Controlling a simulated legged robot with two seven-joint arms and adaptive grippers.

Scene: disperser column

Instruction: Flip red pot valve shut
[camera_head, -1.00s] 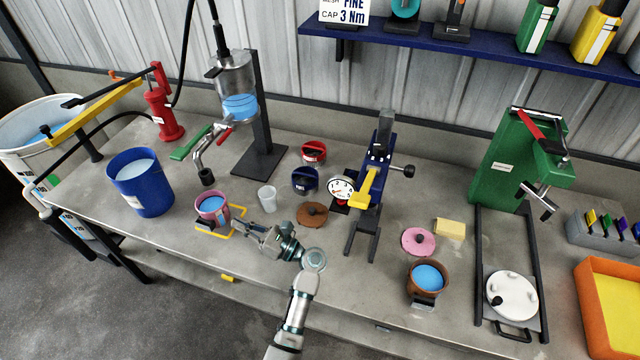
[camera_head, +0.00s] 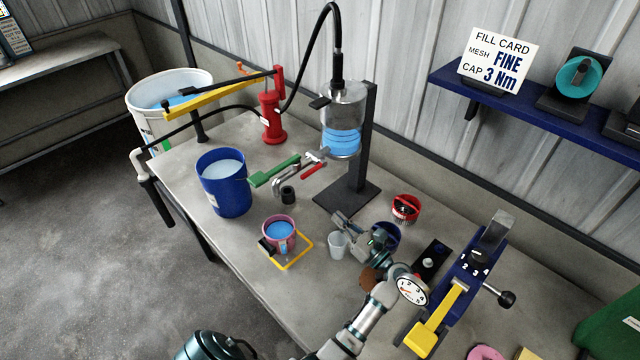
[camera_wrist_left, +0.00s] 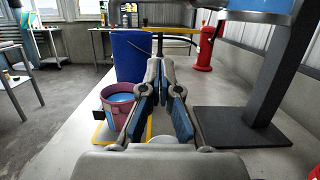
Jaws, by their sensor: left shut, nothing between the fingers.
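A red lever (camera_head: 313,171) and a longer green lever (camera_head: 275,170) sit on the metal spout (camera_head: 287,180) below the clear vessel (camera_head: 341,115) of blue liquid. A pink-red pot (camera_head: 280,234) of blue liquid stands inside a yellow frame on the bench. It also shows in the left wrist view (camera_wrist_left: 117,105), left of the fingers. My left gripper (camera_head: 342,218) is shut and empty, above the bench by the white cup and in front of the column's foot, apart from both levers. In the wrist view its fingers (camera_wrist_left: 165,68) point toward the blue bucket. My right gripper is out of view.
A blue bucket (camera_head: 223,184) stands left of the spout. The black column base (camera_head: 347,197) and white cup (camera_head: 338,243) are close to the gripper. A red pump (camera_head: 271,118) stands behind. A blue press with a yellow lever (camera_head: 436,317) is at the right.

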